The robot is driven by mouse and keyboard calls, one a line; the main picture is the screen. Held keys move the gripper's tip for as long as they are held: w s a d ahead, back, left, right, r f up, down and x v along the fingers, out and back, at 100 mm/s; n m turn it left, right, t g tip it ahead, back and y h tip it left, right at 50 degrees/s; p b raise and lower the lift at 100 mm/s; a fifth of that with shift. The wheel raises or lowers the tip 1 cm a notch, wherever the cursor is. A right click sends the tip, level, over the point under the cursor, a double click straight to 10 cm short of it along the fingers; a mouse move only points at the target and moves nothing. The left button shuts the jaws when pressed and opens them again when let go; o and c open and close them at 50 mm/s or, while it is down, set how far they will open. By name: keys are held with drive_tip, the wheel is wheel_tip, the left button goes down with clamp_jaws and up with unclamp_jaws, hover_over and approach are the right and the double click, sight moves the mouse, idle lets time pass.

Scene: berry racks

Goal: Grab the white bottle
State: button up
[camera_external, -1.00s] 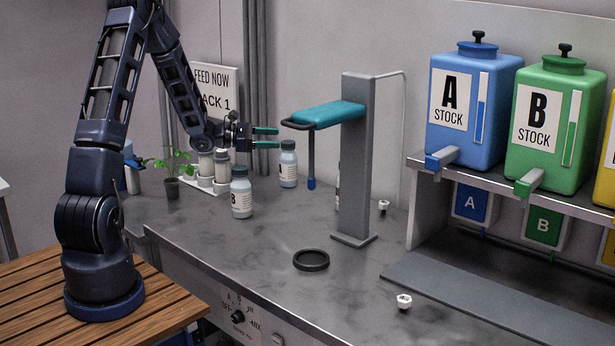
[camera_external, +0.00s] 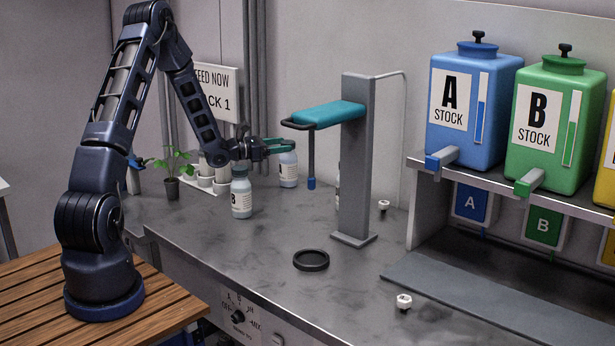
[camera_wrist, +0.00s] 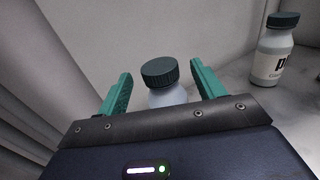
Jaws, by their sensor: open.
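A white bottle with a dark cap (camera_external: 288,172) stands at the back of the bench. In the wrist view, a capped white bottle (camera_wrist: 166,97) shows between my teal fingers, with gaps on both sides; its lower part is hidden by my gripper. My gripper (camera_external: 290,146) is open and level with the top of the back bottle, its fingers overlapping the cap in the external view. A second white bottle, labelled B (camera_external: 241,198), stands nearer the front, below my wrist. A third labelled bottle (camera_wrist: 272,55) stands to the right in the wrist view.
A grey post (camera_external: 356,160) with a teal arm (camera_external: 325,115) and a hanging rod stands right of the bottles. A potted plant (camera_external: 173,180) and white cups (camera_external: 206,182) are at left. A black ring (camera_external: 311,260) lies on the bench. The front bench is mostly clear.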

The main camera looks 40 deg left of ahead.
sight(294, 143)
drive_tip(key=x, duration=0.5)
clamp_jaws()
